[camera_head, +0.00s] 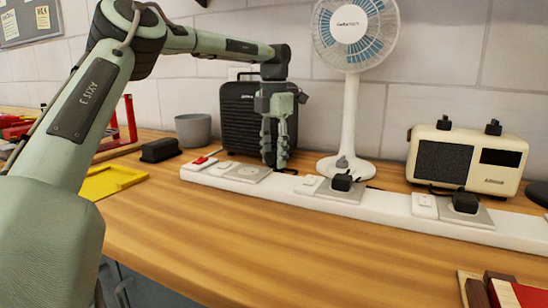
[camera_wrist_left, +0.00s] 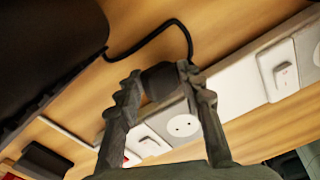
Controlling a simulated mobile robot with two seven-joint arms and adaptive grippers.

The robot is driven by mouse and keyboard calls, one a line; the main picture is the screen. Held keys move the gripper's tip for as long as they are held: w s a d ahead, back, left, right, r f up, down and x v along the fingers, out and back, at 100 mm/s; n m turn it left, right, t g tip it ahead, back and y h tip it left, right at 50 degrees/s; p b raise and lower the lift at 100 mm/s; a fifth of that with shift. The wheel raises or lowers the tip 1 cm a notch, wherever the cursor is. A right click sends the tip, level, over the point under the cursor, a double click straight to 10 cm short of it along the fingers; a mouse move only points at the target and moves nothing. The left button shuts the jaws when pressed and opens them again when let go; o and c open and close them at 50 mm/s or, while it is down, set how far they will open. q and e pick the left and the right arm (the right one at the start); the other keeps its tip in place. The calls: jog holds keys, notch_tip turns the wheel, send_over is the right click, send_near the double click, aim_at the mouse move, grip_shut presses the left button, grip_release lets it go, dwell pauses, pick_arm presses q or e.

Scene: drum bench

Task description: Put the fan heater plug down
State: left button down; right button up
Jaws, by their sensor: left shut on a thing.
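My left gripper (camera_head: 273,160) points down in front of the black ribbed fan heater (camera_head: 238,118), close behind the socket strip. In the left wrist view the gripper (camera_wrist_left: 160,88) is shut on the black fan heater plug (camera_wrist_left: 160,79), which sits between its fingertips. The plug's black cord (camera_wrist_left: 147,38) loops back towards the heater's dark body (camera_wrist_left: 45,50). An empty round socket (camera_wrist_left: 183,124) lies beside the plug in that view. The plug is hard to make out in the head view. My right gripper is not in view.
The white socket strip (camera_head: 395,212) crosses the wooden bench (camera_head: 230,245), with black plugs in its middle (camera_head: 343,182) and right (camera_head: 465,201) sockets. A white fan (camera_head: 350,115) and cream radio (camera_head: 465,160) stand behind it. A grey pot (camera_head: 193,130) and yellow tray (camera_head: 108,180) are left.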

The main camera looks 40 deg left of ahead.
pick_arm(q)
jog(key=shift+f, duration=0.35)
jog(key=shift+s, duration=0.1)
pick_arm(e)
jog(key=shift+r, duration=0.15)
pick_arm(q)
jog(key=shift+f, duration=0.65)
jog(key=c, duration=1)
grip_release()
jog(key=shift+o, duration=0.2)
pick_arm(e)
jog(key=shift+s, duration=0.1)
